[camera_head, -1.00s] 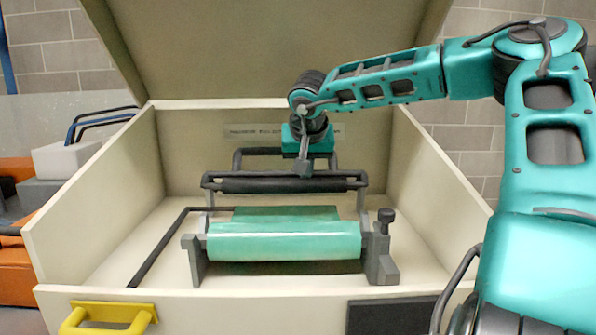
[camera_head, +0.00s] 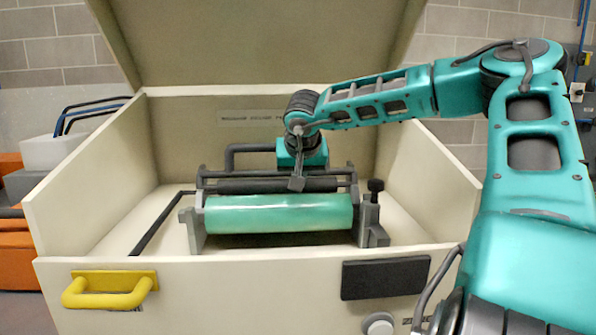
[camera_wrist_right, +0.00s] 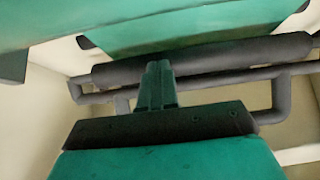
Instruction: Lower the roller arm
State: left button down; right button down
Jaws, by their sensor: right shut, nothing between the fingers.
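The roller arm (camera_head: 235,186) is a dark bar and frame inside the open cream box. It lies low, just behind and close to the green roll (camera_head: 280,214), which rests between two grey brackets. My right gripper (camera_head: 297,183) comes down from above, with its fingers at the dark bar right of its middle. In the right wrist view the shut fingers (camera_wrist_right: 157,85) reach the dark roller (camera_wrist_right: 215,58), which crosses beyond them. Whether they touch it I cannot tell for sure. Nothing shows between the fingers. My left gripper is not in view.
The box lid (camera_head: 260,45) stands open at the back. A yellow handle (camera_head: 108,290) and a dark pad (camera_head: 385,277) are on the front wall. A dark knob (camera_head: 375,187) rises at the right bracket. A white bin (camera_head: 50,152) stands outside at left.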

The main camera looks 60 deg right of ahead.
jog(key=shift+s+a+f+b, duration=0.1)
jog(key=shift+f+b, duration=0.4)
jog(key=shift+f, duration=0.75)
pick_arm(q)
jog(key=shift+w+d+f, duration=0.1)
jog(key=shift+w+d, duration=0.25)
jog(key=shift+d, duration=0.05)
pick_arm(e)
jog(key=shift+f, duration=0.15)
jog(key=p+v, duration=0.1)
jog(key=v, duration=1.1)
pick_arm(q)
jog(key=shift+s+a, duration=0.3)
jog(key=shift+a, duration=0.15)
pick_arm(e)
jog(key=shift+s+a+r, duration=0.2)
jog(key=shift+a+r, duration=0.1)
jog(key=shift+r, duration=0.05)
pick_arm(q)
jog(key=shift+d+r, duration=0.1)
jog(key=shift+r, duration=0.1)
